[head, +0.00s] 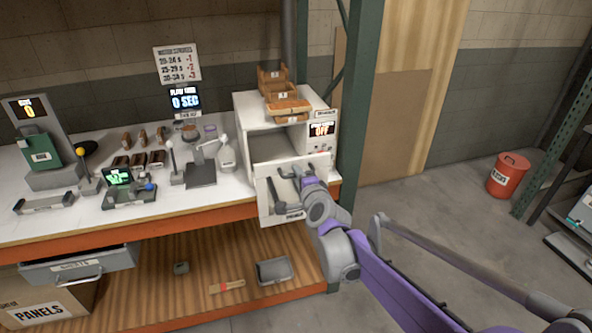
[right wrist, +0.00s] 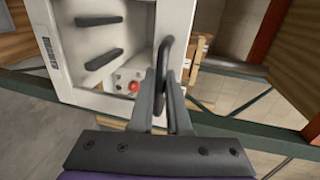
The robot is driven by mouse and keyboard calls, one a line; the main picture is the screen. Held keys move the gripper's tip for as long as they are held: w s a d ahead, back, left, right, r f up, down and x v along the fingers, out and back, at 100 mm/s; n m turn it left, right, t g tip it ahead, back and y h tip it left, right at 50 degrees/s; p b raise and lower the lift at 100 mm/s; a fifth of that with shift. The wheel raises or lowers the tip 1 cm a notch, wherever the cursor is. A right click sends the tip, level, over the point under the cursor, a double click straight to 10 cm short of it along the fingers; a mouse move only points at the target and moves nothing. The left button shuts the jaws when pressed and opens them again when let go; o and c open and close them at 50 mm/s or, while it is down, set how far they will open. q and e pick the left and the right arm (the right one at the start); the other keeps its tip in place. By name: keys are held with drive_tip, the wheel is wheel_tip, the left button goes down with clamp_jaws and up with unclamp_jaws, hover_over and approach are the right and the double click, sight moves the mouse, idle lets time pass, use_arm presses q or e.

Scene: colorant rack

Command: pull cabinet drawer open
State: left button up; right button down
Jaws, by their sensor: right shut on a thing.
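The white cabinet (head: 262,108) stands at the right end of the workbench. Its front panel (head: 270,207) stands out at the front below a dark opening, so it is at least partly open. I cannot tell whether it slides or tilts. My right gripper (head: 309,176) is at the panel's right side, shut on a dark handle (right wrist: 166,56). The handle shows between the fingers (right wrist: 166,92) in the right wrist view, beside the white cabinet body (right wrist: 62,45). The fingers hide part of the handle. My left gripper is not in view.
Wooden bins (head: 272,78) sit on the cabinet. A green post (head: 361,100) stands close to its right. A white dispenser (head: 226,153) and a stand (head: 201,175) are at its left. A grey drawer (head: 80,268) hangs under the bench. Open floor lies right, with a red bucket (head: 508,177).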

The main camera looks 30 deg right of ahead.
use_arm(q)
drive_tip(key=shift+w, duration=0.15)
use_arm(e)
drive_tip(key=c, duration=0.9)
unclamp_jaws()
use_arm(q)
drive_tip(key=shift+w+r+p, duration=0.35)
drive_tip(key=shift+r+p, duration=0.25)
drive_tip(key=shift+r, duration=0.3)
use_arm(e)
drive_tip(key=v, duration=1.1)
